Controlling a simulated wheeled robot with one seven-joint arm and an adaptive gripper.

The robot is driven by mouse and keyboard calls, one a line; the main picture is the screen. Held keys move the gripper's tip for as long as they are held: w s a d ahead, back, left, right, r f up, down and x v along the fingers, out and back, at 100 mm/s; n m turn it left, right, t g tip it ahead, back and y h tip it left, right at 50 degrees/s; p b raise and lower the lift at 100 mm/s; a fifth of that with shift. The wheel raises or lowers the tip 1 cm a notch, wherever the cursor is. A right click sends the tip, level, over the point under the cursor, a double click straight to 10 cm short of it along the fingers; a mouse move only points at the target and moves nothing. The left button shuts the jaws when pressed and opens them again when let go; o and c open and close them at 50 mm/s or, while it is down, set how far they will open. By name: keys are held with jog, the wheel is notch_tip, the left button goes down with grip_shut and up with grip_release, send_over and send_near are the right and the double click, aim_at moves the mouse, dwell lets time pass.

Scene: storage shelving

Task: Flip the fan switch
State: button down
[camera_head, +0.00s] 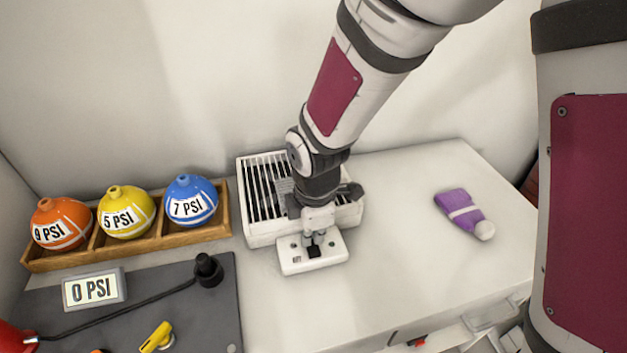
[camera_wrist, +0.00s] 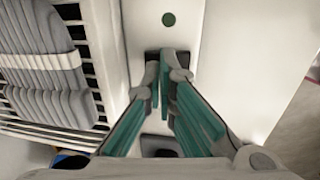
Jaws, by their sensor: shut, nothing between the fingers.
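The fan (camera_head: 262,225) is a white box with dark slots, standing against the back wall. In the wrist view its slotted grille (camera_wrist: 97,60) fills the left side. A white switch plate (camera_head: 293,263) sits in front of the fan, with a black switch (camera_head: 314,252) in its middle. In the wrist view the plate (camera_wrist: 188,25) shows a green dot. My gripper (camera_head: 316,238) points down over the plate, and its green-padded fingers (camera_wrist: 166,75) are together and empty. The fingers partly hide the dark switch slot, so I cannot tell contact or the switch's position.
A grey ribbed item with a white band (camera_wrist: 45,62) is at the grille. A wooden rack (camera_head: 128,253) with orange, yellow and blue balls, and a grey panel with a "0 PSI" display (camera_head: 94,290), are left. A purple item (camera_head: 458,208) lies right; the counter around it is clear.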

jog(key=shift+f, duration=0.3)
jog(key=shift+w, duration=0.1)
jog(key=shift+f, duration=0.15)
jog(key=shift+w+f+g+h+p, duration=0.2)
jog(key=shift+g+p, duration=0.2)
jog(key=shift+g, duration=0.2)
jog(key=shift+w+f+g+h+p, duration=0.15)
jog(key=shift+g+p, duration=0.2)
jog(key=shift+g, duration=0.25)
jog(key=shift+a, duration=0.1)
jog(key=shift+f, duration=0.1)
jog(key=shift+s, duration=0.1)
